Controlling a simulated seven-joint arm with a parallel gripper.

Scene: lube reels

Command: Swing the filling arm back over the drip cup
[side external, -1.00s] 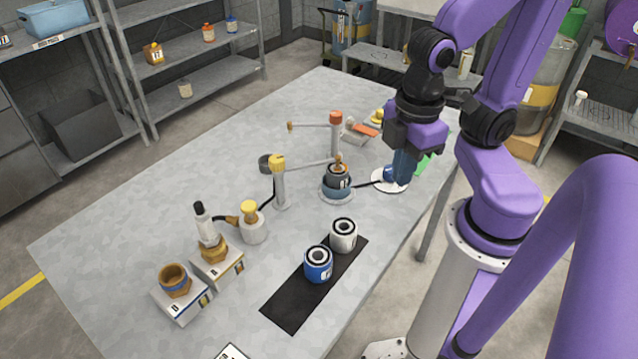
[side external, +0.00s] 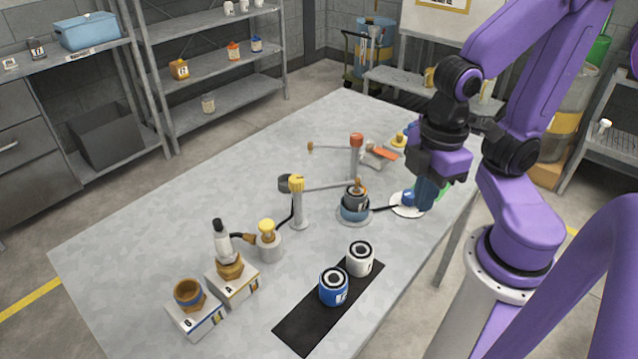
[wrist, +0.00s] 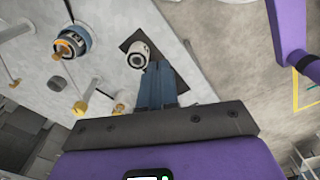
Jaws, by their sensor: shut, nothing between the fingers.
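The filling arm, a thin grey bar (side external: 328,187), runs from the yellow-capped post (side external: 297,205) rightward to the dark can (side external: 354,195) in a blue holder. Its orange-brown outer end (side external: 358,183) is at the can's top. The dark cup (side external: 287,183), seemingly the drip cup, is just left of the post, away from that end. My gripper (side external: 424,207) is shut and empty, pointing down right of the can near a white disc (side external: 401,209) with a blue knob. In the wrist view its blue fingers (wrist: 158,88) are together; the yellow cap (wrist: 80,108) shows left of them.
An orange-capped post (side external: 356,155) with a leftward bar stands behind the can. A white reel (side external: 360,259) and a blue reel (side external: 333,287) are on a black mat (side external: 300,331). A yellow-capped pot (side external: 267,243) stands front left. The table's far left is clear.

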